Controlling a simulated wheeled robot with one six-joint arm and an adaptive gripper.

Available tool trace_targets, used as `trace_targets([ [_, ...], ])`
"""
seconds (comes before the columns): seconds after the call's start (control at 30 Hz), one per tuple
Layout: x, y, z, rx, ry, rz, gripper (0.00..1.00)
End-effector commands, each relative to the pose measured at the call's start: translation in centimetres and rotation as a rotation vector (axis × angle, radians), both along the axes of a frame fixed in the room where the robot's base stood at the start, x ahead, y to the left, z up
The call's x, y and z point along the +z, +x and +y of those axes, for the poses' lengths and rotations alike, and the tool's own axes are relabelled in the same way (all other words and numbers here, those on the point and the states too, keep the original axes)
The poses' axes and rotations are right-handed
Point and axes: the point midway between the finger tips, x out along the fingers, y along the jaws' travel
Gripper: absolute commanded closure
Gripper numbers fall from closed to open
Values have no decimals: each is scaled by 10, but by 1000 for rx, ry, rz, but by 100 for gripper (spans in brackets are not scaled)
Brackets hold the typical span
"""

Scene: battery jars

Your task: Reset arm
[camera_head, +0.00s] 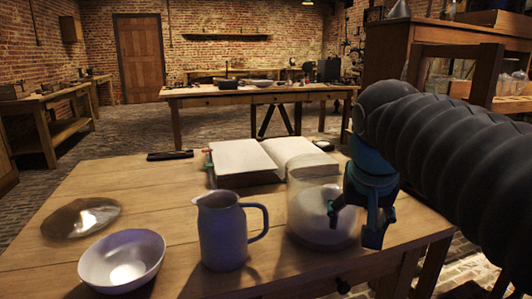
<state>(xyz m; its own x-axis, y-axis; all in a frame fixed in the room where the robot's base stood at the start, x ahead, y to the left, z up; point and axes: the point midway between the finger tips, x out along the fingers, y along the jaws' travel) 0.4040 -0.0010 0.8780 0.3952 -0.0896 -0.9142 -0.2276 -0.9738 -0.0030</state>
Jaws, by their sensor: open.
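My gripper (352,222) hangs at the end of my dark ribbed arm, which comes in from the right. Its teal fingers are apart and point down. It is in front of the right side of a clear glass jar (308,222) in the picture; whether it touches the jar I cannot tell. The jar stands upright on the wooden table (180,180) and has pale contents in its lower part. I see nothing held between the fingers.
A grey-blue pitcher (222,232), a white bowl (120,258) and a shallow shiny dish (82,218) stand left of the jar. An open book (245,158) lies behind it, with a dark flat object (170,156) nearby. A wooden cabinet (440,35) rises at the right.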

Motion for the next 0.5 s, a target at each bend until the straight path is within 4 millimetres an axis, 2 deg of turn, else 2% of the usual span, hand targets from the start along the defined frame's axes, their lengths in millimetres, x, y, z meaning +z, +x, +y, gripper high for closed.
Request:
trace_targets([
  [0.03,-17,-16,-1,27,1,-6,28],
  [0.3,-107,-80,-1,168,-4,-50,28],
  [0.4,-132,-96,0,201,-7,-62,28],
  [0.5,-148,-105,0,220,-10,-70,28],
])
